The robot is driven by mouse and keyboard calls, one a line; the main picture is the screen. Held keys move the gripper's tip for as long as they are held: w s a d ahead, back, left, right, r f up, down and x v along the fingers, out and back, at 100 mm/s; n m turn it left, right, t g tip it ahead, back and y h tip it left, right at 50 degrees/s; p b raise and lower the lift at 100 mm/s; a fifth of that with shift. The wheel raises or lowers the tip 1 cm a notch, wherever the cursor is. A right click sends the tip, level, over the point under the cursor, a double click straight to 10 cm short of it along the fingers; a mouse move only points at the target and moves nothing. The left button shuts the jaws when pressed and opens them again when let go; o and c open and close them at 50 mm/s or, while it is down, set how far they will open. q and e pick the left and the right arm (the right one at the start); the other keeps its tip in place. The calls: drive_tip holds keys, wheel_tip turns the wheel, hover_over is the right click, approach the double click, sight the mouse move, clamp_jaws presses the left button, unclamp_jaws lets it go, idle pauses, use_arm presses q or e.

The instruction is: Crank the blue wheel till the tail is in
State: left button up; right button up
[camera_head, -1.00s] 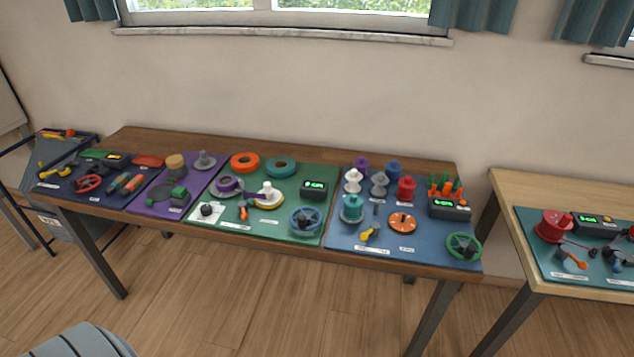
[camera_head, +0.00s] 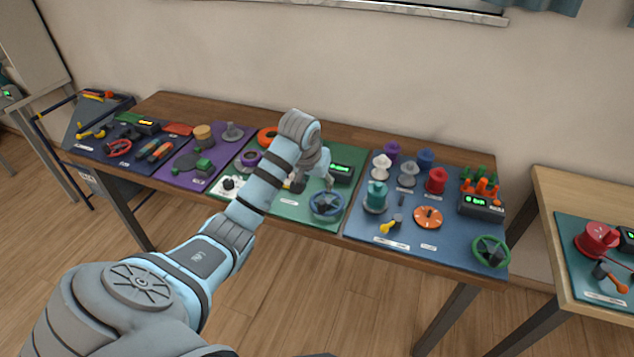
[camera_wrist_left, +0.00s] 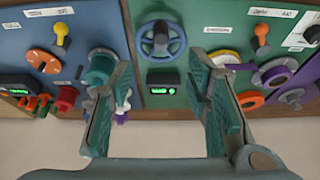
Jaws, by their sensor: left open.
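The blue wheel (camera_head: 326,204) sits near the front right of the green mat. My left gripper (camera_head: 315,183) hangs over the green mat, just behind and left of the wheel. In the left wrist view its two green-padded fingers (camera_wrist_left: 152,80) are spread wide, with nothing between the pads. A dark box with a lit green display (camera_head: 341,172) stands behind the wheel. I cannot make out a tail. My right gripper is in neither view.
The blue mat (camera_head: 372,237) to the right carries spools, an orange disc (camera_head: 428,217) and a green wheel (camera_head: 490,251). The wall is close behind the table.

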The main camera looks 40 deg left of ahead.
sight(322, 202)
use_arm(q)
drive_tip(key=b+x, duration=0.1)
drive_tip(key=x, duration=0.3)
drive_tip(key=b+x, duration=0.1)
drive_tip(key=x, duration=0.4)
drive_tip(key=b+x, duration=0.2)
drive_tip(key=x, duration=0.3)
drive_tip(key=shift+s, duration=0.25)
drive_tip(key=shift+a, duration=0.1)
drive_tip(key=shift+c, duration=0.4)
clamp_jaws()
